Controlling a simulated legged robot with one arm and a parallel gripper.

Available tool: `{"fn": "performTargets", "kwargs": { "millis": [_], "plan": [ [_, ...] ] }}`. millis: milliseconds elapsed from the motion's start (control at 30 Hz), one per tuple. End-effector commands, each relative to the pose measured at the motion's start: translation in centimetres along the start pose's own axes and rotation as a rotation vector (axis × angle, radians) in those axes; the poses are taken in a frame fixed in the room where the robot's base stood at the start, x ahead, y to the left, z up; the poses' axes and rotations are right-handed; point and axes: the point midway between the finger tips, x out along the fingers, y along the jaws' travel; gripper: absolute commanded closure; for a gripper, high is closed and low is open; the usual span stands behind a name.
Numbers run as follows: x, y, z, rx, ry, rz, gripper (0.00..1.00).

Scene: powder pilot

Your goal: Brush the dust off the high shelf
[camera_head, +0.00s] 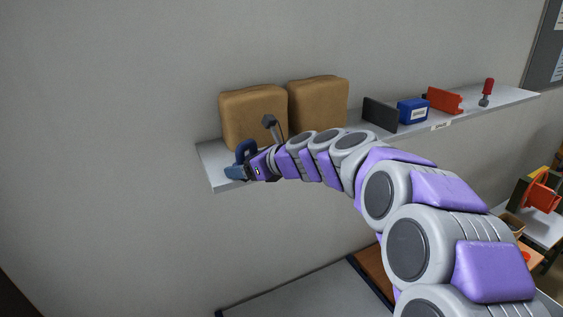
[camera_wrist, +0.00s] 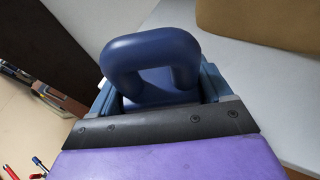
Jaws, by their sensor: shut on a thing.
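The high shelf (camera_head: 212,170) is a long pale board on the grey wall. My gripper (camera_head: 242,164) is at its left front part, in front of the left brown block. It is shut on a brush with a dark blue loop handle (camera_head: 246,148); the handle fills the wrist view (camera_wrist: 150,55) between the jaws. The brush's lower part is mostly hidden, and I cannot tell whether it touches the shelf. The shelf's pale top also shows in the wrist view (camera_wrist: 262,90). I cannot make out any dust.
Two brown blocks (camera_head: 254,115) (camera_head: 318,103) stand on the shelf's left half. Further right are a dark grey bookend-like piece (camera_head: 380,114), a blue box (camera_head: 413,111), a red-orange piece (camera_head: 444,100) and a red-handled tool (camera_head: 487,90). A bench with an orange item (camera_head: 541,196) is lower right.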

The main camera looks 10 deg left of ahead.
Motion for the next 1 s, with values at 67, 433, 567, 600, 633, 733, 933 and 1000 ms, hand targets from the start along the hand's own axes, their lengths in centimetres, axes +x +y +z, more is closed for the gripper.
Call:
{"fn": "performTargets", "kwargs": {
  "millis": [67,433,567,600,633,733,933,1000],
  "plan": [
    [0.2,0.3,-0.1,0.001,0.002,0.003,0.7],
    [1.5,2.5,0.1,0.002,0.004,0.006,0.7],
    [1.9,3.1,0.1,0.001,0.005,0.007,0.7],
    [2.0,3.1,0.1,0.002,0.006,0.007,0.7],
    [2.0,3.1,0.1,0.002,0.006,0.007,0.7],
    [2.0,3.1,0.1,0.002,0.006,0.007,0.7],
    [2.0,2.9,0.1,0.003,0.007,0.007,0.7],
    [1.9,2.9,0.3,0.003,0.006,0.007,0.7]
  ]
}}
